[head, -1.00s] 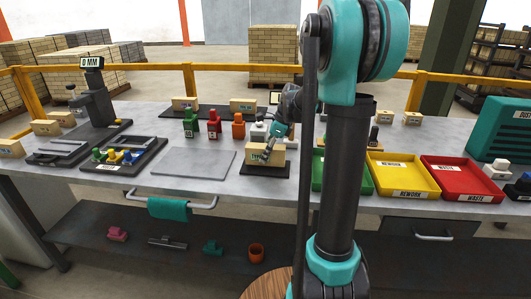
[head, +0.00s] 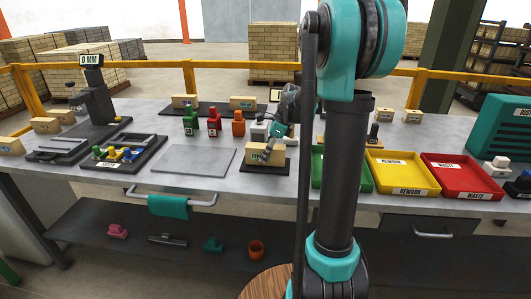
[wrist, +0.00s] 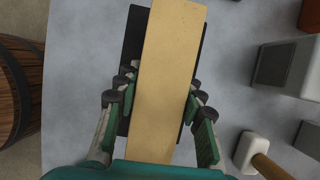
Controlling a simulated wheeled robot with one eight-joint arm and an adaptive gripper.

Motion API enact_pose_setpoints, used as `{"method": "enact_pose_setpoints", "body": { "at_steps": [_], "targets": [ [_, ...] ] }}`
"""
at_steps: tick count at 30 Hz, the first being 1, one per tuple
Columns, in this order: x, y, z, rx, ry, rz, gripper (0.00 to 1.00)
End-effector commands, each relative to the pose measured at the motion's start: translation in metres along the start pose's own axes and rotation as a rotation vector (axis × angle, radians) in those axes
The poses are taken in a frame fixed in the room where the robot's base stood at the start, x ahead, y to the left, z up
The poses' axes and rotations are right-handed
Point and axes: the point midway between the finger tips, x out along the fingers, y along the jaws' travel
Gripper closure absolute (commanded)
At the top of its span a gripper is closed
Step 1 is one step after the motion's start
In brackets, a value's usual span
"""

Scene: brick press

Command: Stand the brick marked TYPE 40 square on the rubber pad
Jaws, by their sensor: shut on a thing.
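A tan brick (head: 277,157) is in my gripper over the small black rubber pad (head: 259,169) at the front middle of the bench. Its front bears a label, partly covered by a finger and too small to read. My gripper (head: 269,152) is shut on the brick from above. In the wrist view the brick (wrist: 168,75) lies lengthwise between the fingers (wrist: 152,112). The pad (wrist: 133,45) shows beneath it on both sides, nearly in line with it. I cannot tell whether the brick touches the pad.
A bare grey plate (head: 194,161) lies left of the pad. A green tray (head: 322,181), yellow rework tray (head: 398,189) and red waste tray (head: 470,190) stand to the right. Several coloured stampers, including a red one (head: 214,122), and a dark mat (head: 222,110) with bricks are behind.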

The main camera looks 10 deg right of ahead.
Motion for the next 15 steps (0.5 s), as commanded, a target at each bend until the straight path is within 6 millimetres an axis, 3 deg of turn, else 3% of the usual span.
{"method": "enact_pose_setpoints", "body": {
  "at_steps": [11,12,15],
  "targets": [
    [0.0037,0.0000,-0.0014,0.000,0.000,0.000,0.87],
    [0.0037,0.0000,-0.0014,0.000,0.000,0.000,0.60],
    [0.0037,0.0000,-0.0015,0.000,0.000,0.000,0.48]
  ]
}}
